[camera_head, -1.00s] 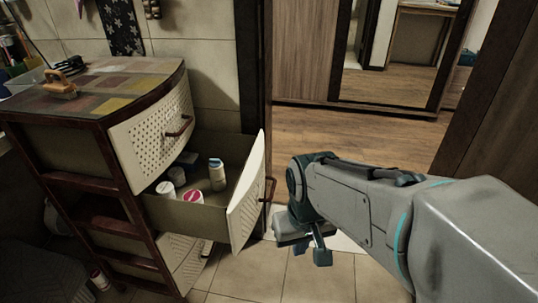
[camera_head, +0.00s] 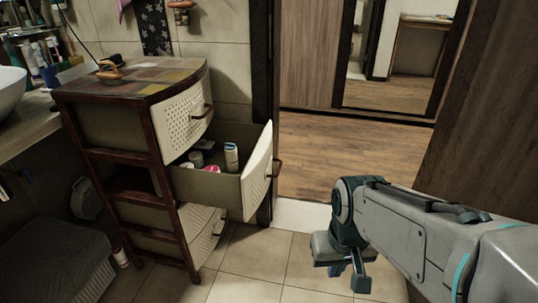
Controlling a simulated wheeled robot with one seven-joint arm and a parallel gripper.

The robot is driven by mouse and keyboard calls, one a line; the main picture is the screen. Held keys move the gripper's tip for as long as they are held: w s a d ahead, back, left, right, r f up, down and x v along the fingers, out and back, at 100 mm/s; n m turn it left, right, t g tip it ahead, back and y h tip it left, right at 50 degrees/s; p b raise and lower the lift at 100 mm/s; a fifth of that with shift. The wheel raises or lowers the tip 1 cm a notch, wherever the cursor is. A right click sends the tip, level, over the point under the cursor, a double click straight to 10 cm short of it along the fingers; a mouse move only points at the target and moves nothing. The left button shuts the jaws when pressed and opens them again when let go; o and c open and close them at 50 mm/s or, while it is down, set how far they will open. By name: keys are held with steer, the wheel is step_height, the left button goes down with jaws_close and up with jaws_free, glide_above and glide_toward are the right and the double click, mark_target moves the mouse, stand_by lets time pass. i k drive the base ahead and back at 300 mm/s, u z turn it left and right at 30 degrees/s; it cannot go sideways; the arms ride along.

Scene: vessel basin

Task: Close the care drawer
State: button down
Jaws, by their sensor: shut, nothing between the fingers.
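The care drawer (camera_head: 258,172) is the second drawer down in a dark wooden cabinet (camera_head: 148,125). It is pulled far out to the right, with its cream perforated front and a small handle (camera_head: 277,168) facing right. Inside it stand a white bottle with a blue band (camera_head: 231,157), a pink-lidded tub (camera_head: 211,169) and other small containers. My gripper (camera_head: 348,277) hangs low over the floor to the right of the drawer front, pointing down. It is shut and empty, with a clear gap between it and the drawer.
The top drawer (camera_head: 187,117) looks shut or nearly so; a lower drawer (camera_head: 203,232) also shows. A dark door frame (camera_head: 264,100) stands close behind the open drawer. Tiled floor (camera_head: 245,270) is free in front.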

mark_target(244, 190)
steer(key=u, duration=0.7)
steer(key=i, duration=0.9)
steer(key=z, duration=0.1)
